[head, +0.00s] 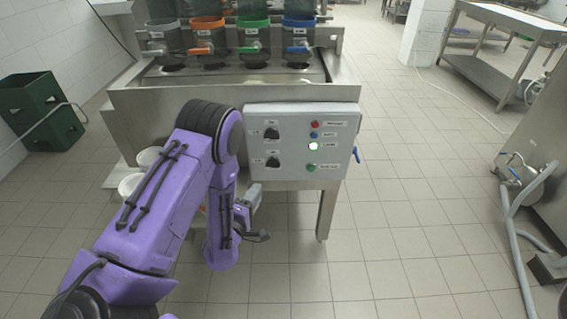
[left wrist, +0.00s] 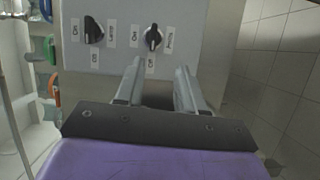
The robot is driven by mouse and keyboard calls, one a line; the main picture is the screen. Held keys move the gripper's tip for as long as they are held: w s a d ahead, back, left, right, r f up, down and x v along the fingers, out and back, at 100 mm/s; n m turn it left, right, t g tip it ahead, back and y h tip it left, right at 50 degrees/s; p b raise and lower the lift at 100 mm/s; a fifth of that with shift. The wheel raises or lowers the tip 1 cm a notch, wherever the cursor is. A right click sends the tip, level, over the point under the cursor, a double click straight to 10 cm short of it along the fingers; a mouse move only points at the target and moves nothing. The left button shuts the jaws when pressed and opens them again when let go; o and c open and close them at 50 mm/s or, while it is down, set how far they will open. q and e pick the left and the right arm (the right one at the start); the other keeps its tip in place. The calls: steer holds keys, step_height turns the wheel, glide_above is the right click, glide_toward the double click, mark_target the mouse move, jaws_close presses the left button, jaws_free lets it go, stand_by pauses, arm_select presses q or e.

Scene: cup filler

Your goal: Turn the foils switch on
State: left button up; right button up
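A grey control panel (head: 330,140) carries two black rotary knobs, an upper one (head: 271,132) and a lower one (head: 272,162). In the left wrist view, turned sideways, the upper knob (left wrist: 93,30) is at left and the lower knob (left wrist: 153,38) at right. Small labels surround both knobs; I cannot read for certain which says foils. My left gripper (head: 255,214) is below the panel in the head view. In the wrist view its two fingers (left wrist: 160,85) are apart with nothing between them, pointing near the lower knob, not touching it. My right gripper is out of view.
Red (head: 315,124), blue (head: 314,135), white (head: 313,146) and green (head: 311,167) round buttons or lamps line the panel's right half. A blue handle (head: 356,154) sticks out at its right side. Several cup stations with coloured handles stand behind.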

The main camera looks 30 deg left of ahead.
mark_target(272, 167)
arm_select(q)
steer(key=w, duration=0.3)
steer(key=w+a, duration=0.1)
steer(key=w, duration=0.3)
steer(key=w+a+p, duration=0.1)
steer(key=w, duration=0.3)
steer(key=shift+w+r, duration=0.1)
steer(key=shift+r, duration=0.25)
steer(key=shift+d, duration=0.1)
jaws_close()
